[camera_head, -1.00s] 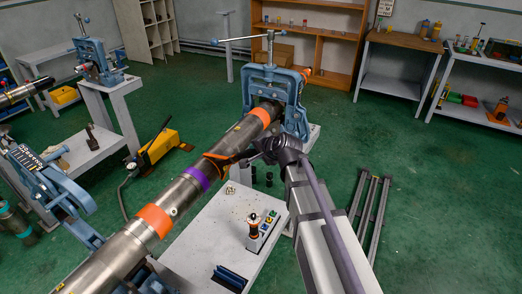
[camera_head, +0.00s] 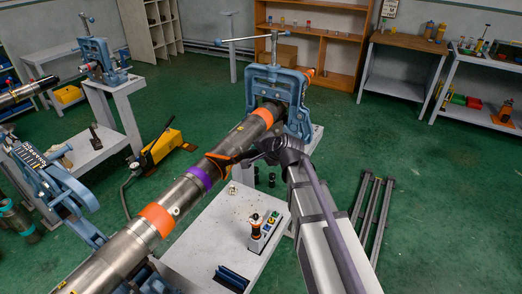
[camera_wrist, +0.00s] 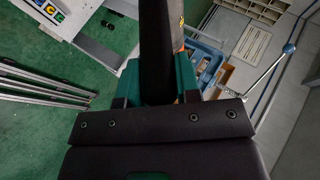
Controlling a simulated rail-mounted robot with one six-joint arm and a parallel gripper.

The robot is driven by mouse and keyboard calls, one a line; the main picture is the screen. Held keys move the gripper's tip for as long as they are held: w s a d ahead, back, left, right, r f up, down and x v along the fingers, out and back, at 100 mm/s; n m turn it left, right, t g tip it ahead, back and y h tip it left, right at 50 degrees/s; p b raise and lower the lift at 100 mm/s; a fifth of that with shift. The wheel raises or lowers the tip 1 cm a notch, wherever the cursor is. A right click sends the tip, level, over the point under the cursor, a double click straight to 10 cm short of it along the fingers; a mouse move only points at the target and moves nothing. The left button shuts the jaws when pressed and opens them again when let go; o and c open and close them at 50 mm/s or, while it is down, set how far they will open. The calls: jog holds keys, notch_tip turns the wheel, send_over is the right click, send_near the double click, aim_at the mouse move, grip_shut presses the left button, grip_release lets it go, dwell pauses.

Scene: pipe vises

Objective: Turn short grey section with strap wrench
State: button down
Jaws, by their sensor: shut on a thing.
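A long grey pipe (camera_head: 114,260) runs diagonally from the lower left to a blue vise (camera_head: 279,90), with orange bands and a purple band (camera_head: 198,177) on it. A short grey stretch (camera_head: 180,193) lies between the lower orange band and the purple band; another grey stretch lies beyond the purple one. A strap wrench (camera_head: 226,158), dark with orange edges, sits around the pipe just beyond the purple band. My gripper (camera_head: 280,151) is beside the pipe at the wrench's right end. In the wrist view, my gripper's teal fingers (camera_wrist: 157,82) are shut on the black wrench handle (camera_wrist: 156,40).
A white table (camera_head: 205,243) under the pipe carries a control box (camera_head: 263,235) and a blue tray. A second blue vise (camera_head: 50,175) stands at left. A yellow pump (camera_head: 160,147) and grey bars (camera_head: 372,215) lie on the green floor. Shelves and benches line the back.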

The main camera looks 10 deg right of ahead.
jog(key=shift+w+a+f, duration=0.2)
jog(key=shift+a+f, duration=0.05)
jog(key=shift+f, duration=0.05)
dwell(0.9)
jog(key=shift+w+a+r+p, duration=0.2)
jog(key=shift+a+r+p, duration=0.1)
jog(key=shift+r+p, duration=0.25)
jog(key=shift+w+a+r+g+h+p, duration=0.35)
jog(key=shift+a+r+p, duration=0.2)
jog(key=shift+p, duration=0.35)
jog(key=shift+w+a+r+g+h+p, duration=0.25)
jog(key=shift+w+a+r+g+p, duration=0.15)
jog(key=shift+r+p, duration=0.4)
jog(key=shift+f, duration=0.1)
jog(key=shift+w+a+r+p, duration=0.3)
jog(key=shift+r+p, duration=0.1)
jog(key=shift+p, duration=0.3)
jog(key=shift+w+a+r+n+g+h+p, duration=0.45)
jog(key=shift+w+a+r+p, duration=0.6)
jog(key=shift+p, duration=0.55)
jog(key=shift+s+a+f, duration=0.1)
jog(key=shift+s, duration=0.05)
